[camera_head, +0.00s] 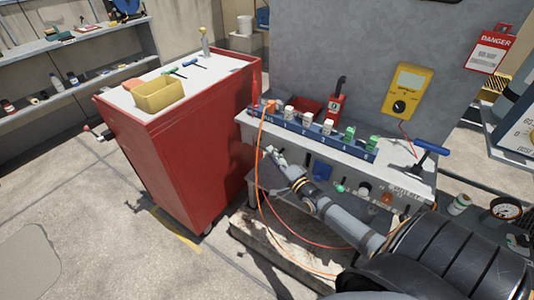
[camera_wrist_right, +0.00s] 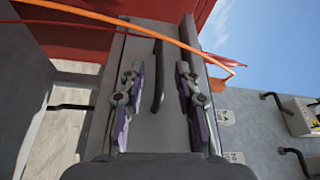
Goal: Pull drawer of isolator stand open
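The isolator stand (camera_head: 404,178) is a light grey bench with a blue strip of numbered blocks on top. My right gripper (camera_head: 272,153) is at the left part of its front, below the top edge. In the right wrist view a dark bar handle (camera_wrist_right: 158,77) stands on a grey drawer front (camera_wrist_right: 143,40). The two fingers of my right gripper are apart, one on each side of the handle, with visible gaps to it. I cannot tell how deep the fingers reach around it. In the head view my gripper and arm hide much of the drawer. My left gripper is not in view.
An orange cable (camera_head: 262,180) hangs down the stand's front and crosses above the fingers in the right wrist view (camera_wrist_right: 130,22). A red cabinet (camera_head: 190,150) with a yellow bin (camera_head: 158,95) stands left of the stand. The floor at the left front is clear.

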